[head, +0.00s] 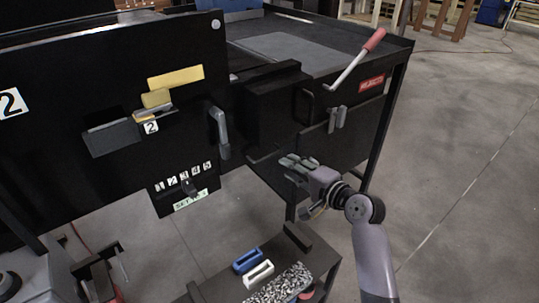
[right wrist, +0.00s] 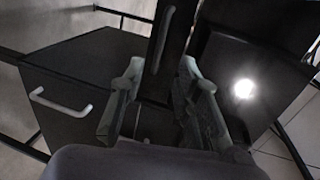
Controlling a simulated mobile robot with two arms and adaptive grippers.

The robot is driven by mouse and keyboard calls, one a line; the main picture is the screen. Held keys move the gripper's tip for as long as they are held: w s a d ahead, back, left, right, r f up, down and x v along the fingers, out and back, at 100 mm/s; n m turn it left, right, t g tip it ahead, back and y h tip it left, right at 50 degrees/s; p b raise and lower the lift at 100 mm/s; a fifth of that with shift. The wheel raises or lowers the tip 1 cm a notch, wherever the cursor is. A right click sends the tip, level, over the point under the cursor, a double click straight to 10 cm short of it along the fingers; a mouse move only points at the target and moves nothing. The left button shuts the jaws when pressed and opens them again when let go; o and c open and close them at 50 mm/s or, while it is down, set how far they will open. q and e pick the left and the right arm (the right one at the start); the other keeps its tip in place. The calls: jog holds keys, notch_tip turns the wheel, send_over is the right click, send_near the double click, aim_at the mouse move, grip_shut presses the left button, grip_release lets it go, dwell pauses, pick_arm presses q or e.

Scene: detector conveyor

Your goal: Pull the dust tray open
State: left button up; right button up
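My right gripper (head: 292,168) is in front of the lower part of the black machine, at the corner below its protruding box. In the right wrist view my right gripper (right wrist: 163,70) has its two grey fingers apart, with a dark upright edge seen between them. A dark panel with a pale bar handle (right wrist: 60,104) is left of the fingers in that view. No part is labelled as the dust tray, and I cannot tell which dark front is its face.
A grey handle (head: 338,118) is on the machine's right side below a red REJECT label (head: 371,84). A red-gripped lever (head: 358,58) rises above it. A low cart (head: 320,258) carries a blue block (head: 247,261) and a white block (head: 258,275). Open floor lies right.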

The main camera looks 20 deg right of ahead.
aim_at(269, 155)
jog(key=x, duration=1)
jog(key=shift+w+f, duration=0.1)
jog(key=shift+w, duration=0.2)
jog(key=shift+c, duration=0.4)
grip_shut()
